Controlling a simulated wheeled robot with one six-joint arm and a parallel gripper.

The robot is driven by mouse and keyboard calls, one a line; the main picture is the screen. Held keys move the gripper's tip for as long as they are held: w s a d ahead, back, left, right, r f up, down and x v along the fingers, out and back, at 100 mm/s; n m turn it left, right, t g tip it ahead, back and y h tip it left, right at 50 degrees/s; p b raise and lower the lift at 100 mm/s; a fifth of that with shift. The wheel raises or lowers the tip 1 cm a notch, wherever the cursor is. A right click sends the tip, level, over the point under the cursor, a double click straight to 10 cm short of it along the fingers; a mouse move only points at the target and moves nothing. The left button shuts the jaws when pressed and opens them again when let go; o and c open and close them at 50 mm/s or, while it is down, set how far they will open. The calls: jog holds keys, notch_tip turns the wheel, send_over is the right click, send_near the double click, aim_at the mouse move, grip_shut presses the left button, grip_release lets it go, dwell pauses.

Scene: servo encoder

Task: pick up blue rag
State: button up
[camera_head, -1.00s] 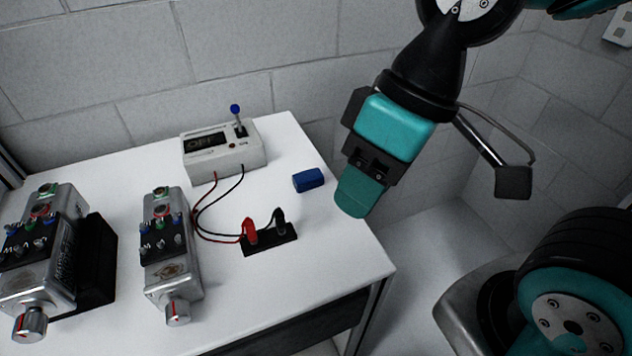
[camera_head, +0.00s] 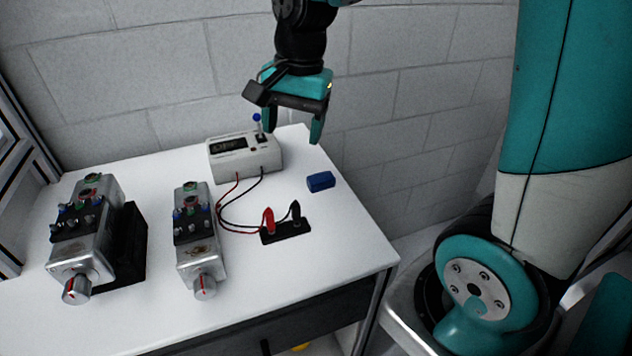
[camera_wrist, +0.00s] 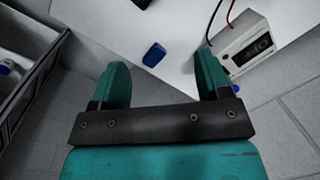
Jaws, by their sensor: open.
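The blue rag (camera_head: 320,181) is a small dark-blue block-like piece lying on the white table near its right edge. In the wrist view the rag (camera_wrist: 154,54) shows ahead of my fingers, between their lines and apart from both. My gripper (camera_head: 294,128) is open and empty, above the table's back edge. It is higher than the rag and a little to its left in the head view. In the wrist view my gripper's two teal fingers (camera_wrist: 162,78) stand wide apart.
A white box with a display and blue-tipped lever (camera_head: 243,156) stands behind the rag to the left. Red and black leads run to a black socket strip (camera_head: 286,232) in front. Two metal switch units (camera_head: 196,240) stand further left. A block wall rises behind the table (camera_head: 345,262).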

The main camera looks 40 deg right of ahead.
jog(key=w+d+f+m+h, duration=0.1)
jog(key=w+d+m, duration=0.2)
jog(key=d+m, duration=0.2)
jog(key=w+d+f+m, duration=0.2)
jog(key=w+d+m, duration=0.1)
jog(key=d+m, duration=0.2)
jog(key=p, duration=0.2)
send_over(320, 177)
jog(key=shift+m+g, duration=0.3)
notch_tip(320, 177, down, 12)
jog(key=shift+r, duration=0.25)
jog(key=shift+f+p, duration=0.5)
jog(key=shift+f, duration=2.25)
jog(key=shift+c, duration=0.2)
jog(key=c, duration=1)
jog(key=shift+c, duration=0.2)
